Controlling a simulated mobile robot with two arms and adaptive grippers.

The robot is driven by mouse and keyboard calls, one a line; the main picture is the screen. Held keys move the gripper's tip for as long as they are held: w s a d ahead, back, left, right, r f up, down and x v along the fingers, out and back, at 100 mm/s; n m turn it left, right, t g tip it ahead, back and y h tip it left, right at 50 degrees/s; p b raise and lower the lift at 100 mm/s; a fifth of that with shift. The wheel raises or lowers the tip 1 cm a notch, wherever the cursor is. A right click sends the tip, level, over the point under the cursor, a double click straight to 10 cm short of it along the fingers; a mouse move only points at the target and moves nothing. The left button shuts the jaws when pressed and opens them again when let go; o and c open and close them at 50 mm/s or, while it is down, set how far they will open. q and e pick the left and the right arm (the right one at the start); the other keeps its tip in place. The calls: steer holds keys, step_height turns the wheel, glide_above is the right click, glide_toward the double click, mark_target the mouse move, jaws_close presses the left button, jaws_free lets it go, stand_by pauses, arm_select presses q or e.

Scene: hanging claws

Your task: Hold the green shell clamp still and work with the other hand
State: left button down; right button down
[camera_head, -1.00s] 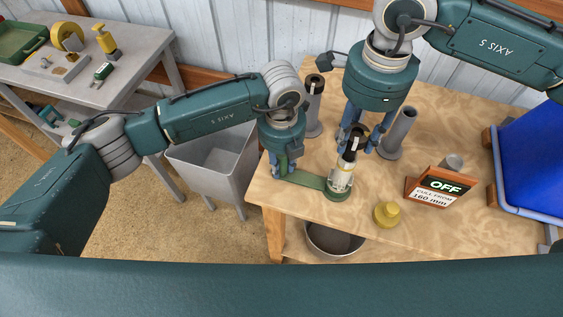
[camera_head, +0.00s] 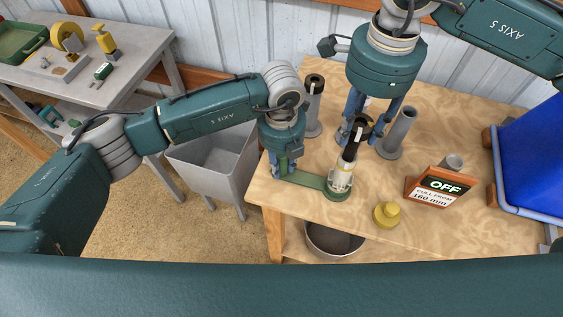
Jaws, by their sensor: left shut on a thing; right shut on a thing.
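The green shell clamp (camera_head: 311,180) reaches from my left gripper (camera_head: 282,173) to a round end over the front left of the wooden table. My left gripper is shut on its handle end. A pale shell with a yellow band (camera_head: 342,178) and a dark top stands slightly tilted in the round end. My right gripper (camera_head: 372,136) is behind the shell, between two grey tubes. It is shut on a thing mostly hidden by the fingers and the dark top. I cannot tell what it is.
A grey tube (camera_head: 313,115) with a dark top stands at left, another grey tube (camera_head: 398,134) at right. A yellow knob-like piece (camera_head: 387,215) and an OFF sign (camera_head: 431,198) stand in front. A grey bin (camera_head: 212,165) stands left of the table.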

steer(key=shift+r, duration=3)
steer(key=c, duration=1.8)
jaws_free()
jaws_close()
steer(key=shift+r, duration=2.05)
